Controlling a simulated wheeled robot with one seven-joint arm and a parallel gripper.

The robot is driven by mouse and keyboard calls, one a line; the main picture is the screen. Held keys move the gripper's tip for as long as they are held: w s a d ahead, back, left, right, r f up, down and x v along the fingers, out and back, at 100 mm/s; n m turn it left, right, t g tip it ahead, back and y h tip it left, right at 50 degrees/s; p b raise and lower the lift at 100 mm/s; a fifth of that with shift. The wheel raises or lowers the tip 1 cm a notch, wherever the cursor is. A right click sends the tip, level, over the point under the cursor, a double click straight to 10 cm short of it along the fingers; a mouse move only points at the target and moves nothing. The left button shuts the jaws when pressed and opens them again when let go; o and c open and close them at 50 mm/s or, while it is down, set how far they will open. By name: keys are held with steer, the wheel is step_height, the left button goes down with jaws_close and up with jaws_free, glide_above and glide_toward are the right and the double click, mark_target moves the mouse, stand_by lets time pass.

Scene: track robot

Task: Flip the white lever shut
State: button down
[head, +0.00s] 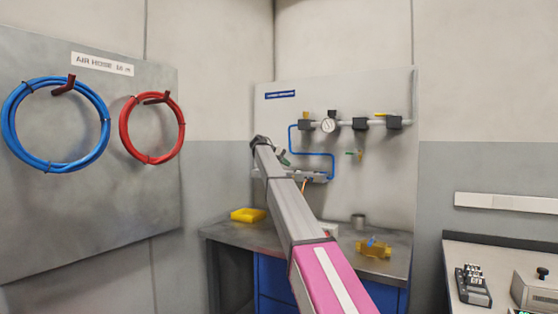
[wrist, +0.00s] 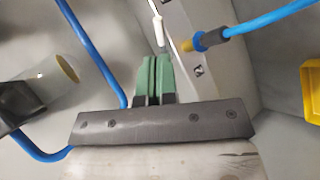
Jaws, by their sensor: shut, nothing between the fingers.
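The white lever (wrist: 158,30) shows in the wrist view as a small white stub at the top centre, beside a pale grey block (wrist: 182,25). My gripper (wrist: 154,58) has green fingers that are closed together and empty. Their tips lie just below the lever in the picture; I cannot tell whether they touch it. In the head view my gripper (head: 285,157) is at the wall panel, near the left end of the grey block (head: 316,177). My arm hides part of that area, and the lever cannot be made out there.
A blue hose (wrist: 270,18) with a yellow-and-blue fitting (wrist: 188,43) runs from the block. Another blue tube (wrist: 92,50) passes left of my fingers. A yellow tray (head: 247,214) and a brass-coloured part (head: 373,248) are on the bench (head: 225,232) below. A gauge (head: 328,125) and valves are higher up.

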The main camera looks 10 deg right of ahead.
mark_target(297, 171)
steer(key=shift+x, duration=2.8)
steer(key=shift+d+n+t, duration=0.2)
steer(key=shift+n+t, duration=0.3)
steer(key=d+n+t+y, duration=0.1)
steer(key=n+t, duration=0.1)
steer(key=d+n+t+y, duration=0.1)
steer(key=n+t+y, duration=0.1)
steer(key=n, duration=0.1)
steer(key=shift+w+d, duration=0.1)
steer(key=shift+d, duration=0.1)
steer(key=shift+w+d, duration=0.1)
steer(key=shift+d, duration=0.2)
steer(key=shift+w+a, duration=0.2)
steer(key=shift+a, duration=0.6)
